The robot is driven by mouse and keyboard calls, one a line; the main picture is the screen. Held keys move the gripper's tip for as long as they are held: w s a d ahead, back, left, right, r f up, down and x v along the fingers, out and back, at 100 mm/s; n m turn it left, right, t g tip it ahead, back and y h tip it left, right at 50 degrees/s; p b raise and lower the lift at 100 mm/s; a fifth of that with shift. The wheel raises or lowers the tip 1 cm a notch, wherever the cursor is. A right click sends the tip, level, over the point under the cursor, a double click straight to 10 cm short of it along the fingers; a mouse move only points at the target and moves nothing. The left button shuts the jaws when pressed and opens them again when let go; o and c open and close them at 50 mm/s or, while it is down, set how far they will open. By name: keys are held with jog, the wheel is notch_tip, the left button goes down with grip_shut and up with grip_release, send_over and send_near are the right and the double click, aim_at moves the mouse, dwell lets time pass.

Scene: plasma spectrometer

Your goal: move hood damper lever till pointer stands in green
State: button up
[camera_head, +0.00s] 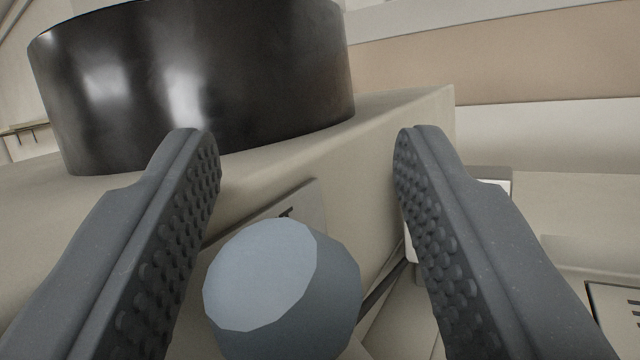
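My gripper (306,140) is open, its two dark studded fingers reaching in from the lower left and lower right. A blue-grey faceted knob (262,275) stands between the fingers, low in the picture, with a visible gap to each finger. It looks like the end of the damper lever, but the lever's arm is not clearly seen. A thin dark rod (383,288) shows just right of the knob. A small plate (305,208) with a dark mark sits behind the knob, partly hidden by it. No pointer or green zone can be made out.
A large glossy black cylinder (250,75) stands on a beige housing (405,120) behind the left finger. A pale plate (495,186) is partly hidden behind the right finger. A dark-framed panel (615,310) shows at the lower right.

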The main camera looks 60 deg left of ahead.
jog(key=shift+d+f, duration=0.15)
jog(key=s+d+b, duration=0.1)
jog(key=s+d, duration=0.7)
jog(key=d, duration=0.1)
jog(key=shift+s+d+f+b, duration=0.15)
jog(key=shift+s+d+b, duration=0.05)
jog(key=shift+d+b, duration=0.15)
